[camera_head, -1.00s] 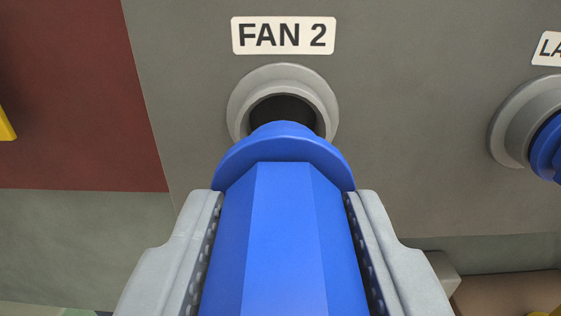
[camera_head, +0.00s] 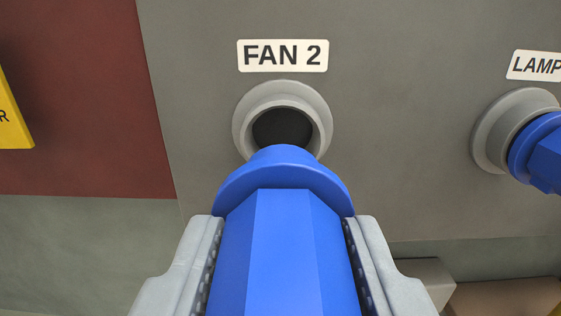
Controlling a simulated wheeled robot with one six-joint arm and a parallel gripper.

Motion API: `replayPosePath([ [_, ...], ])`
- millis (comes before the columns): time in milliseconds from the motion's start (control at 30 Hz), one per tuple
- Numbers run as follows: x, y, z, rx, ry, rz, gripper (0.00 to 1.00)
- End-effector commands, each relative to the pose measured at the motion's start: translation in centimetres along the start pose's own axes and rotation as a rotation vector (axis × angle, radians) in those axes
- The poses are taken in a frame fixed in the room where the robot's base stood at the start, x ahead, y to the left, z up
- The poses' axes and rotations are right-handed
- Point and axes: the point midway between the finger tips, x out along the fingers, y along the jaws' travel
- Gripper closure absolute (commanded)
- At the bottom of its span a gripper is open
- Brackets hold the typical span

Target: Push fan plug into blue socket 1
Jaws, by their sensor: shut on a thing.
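A blue plug (camera_head: 280,245) with a wide collar is held in my gripper (camera_head: 283,228), whose grey jaws are shut on both its sides. The plug's rounded nose points up and forward at a grey round socket (camera_head: 243,118) with a dark open hole. The socket sits under a white label reading "FAN 2" (camera_head: 283,56). The nose overlaps the lower rim of the socket in the picture, and the dark hole shows above it. I cannot tell how large the gap between nose and socket is. No blue socket marked 1 is in view.
On the right, another grey socket (camera_head: 491,137) holds a blue plug (camera_head: 541,155), under a partly cut-off label starting "LAMP" (camera_head: 536,66). A dark red panel (camera_head: 80,110) with a yellow sign (camera_head: 12,118) is at left. The grey wall around the socket is clear.

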Motion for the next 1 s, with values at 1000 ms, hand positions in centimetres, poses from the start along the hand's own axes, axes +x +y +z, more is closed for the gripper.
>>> replayPosePath([
  [1000, -4.5, 0.0, -0.1, 0.0, 0.001, 0.0, 0.99],
])
